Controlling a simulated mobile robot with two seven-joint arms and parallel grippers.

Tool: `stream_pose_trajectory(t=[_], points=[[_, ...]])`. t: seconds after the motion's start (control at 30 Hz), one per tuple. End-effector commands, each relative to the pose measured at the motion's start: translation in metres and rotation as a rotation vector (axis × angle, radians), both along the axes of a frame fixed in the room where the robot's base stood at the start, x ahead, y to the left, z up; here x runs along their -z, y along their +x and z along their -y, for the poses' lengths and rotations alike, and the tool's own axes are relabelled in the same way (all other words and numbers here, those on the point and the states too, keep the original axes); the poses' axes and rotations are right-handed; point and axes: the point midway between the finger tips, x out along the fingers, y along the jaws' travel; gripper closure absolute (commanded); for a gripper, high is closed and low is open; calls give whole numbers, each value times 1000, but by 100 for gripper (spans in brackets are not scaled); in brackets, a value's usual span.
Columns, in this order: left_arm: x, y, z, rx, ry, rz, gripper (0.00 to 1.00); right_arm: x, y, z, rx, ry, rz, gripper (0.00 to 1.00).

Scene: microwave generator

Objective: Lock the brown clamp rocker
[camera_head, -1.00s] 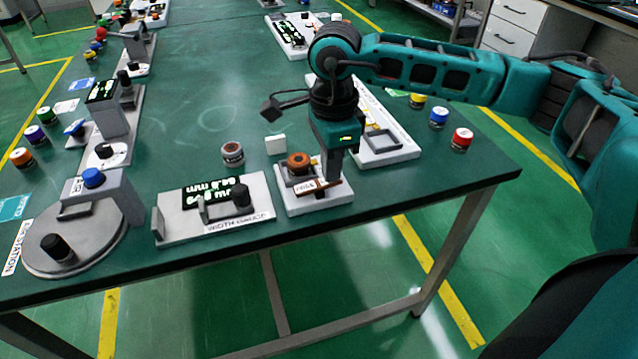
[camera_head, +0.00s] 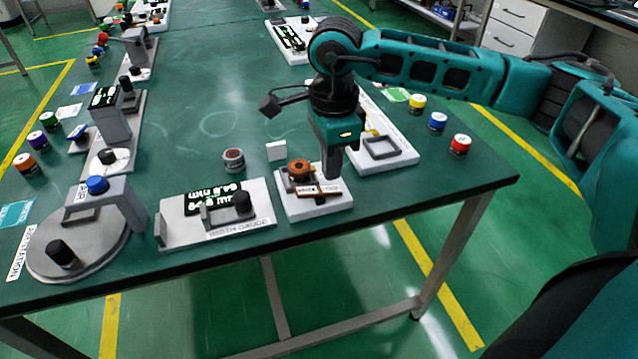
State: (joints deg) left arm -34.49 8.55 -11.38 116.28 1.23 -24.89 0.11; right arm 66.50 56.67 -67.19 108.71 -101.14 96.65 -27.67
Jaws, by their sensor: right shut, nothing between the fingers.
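The brown clamp rocker (camera_head: 318,191) is a small flat bar on a white clamp base (camera_head: 318,208) near the table's front edge. A copper-brown ring-shaped part (camera_head: 299,169) sits on the same base, just behind the rocker. My right gripper (camera_head: 332,175) points down at the rocker's right part, with its fingers shut and empty. I cannot tell whether the fingertips touch the rocker. My left gripper is not in view.
A width gauge (camera_head: 225,228) with a green display stands left of the clamp. A white base with a grey frame (camera_head: 398,152) is at right. A grey-brown jar (camera_head: 233,160) and a white block (camera_head: 276,150) stand behind. Coloured jars line the right edge.

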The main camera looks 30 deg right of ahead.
Motion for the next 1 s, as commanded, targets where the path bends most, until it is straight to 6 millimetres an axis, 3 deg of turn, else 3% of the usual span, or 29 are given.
stream_pose_trajectory(t=[0.5, 1.0], points=[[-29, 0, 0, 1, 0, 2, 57, -43, 0, 0, 0, 1, 0, 100], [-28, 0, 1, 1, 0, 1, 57, -42, 0, 0, 0, 0, 0, 100]])
